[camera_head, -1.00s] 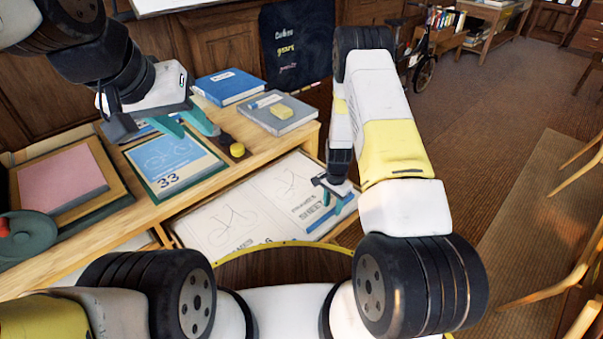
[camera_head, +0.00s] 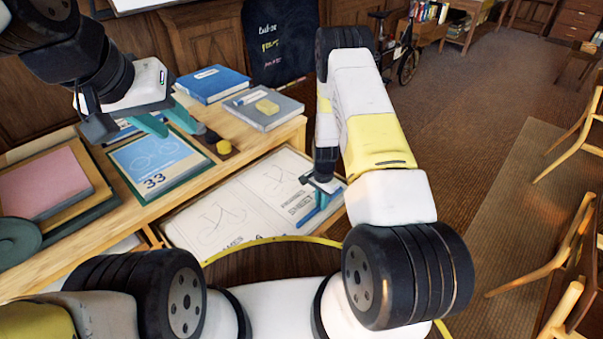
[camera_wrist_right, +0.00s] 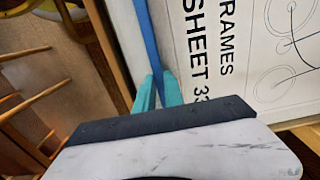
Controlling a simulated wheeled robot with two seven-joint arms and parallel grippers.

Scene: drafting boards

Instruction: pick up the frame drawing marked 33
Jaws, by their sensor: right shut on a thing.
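A white frame drawing sheet (camera_head: 283,180) with a bicycle line drawing lies at the right of the open drawer. My left gripper (camera_head: 167,121) is open and empty above the desk. A blue bicycle print marked 33 (camera_head: 150,160) lies on the desk below it.
Another bicycle sheet (camera_head: 205,222) lies at the drawer's left. Chairs stand at right; the floor between is clear.

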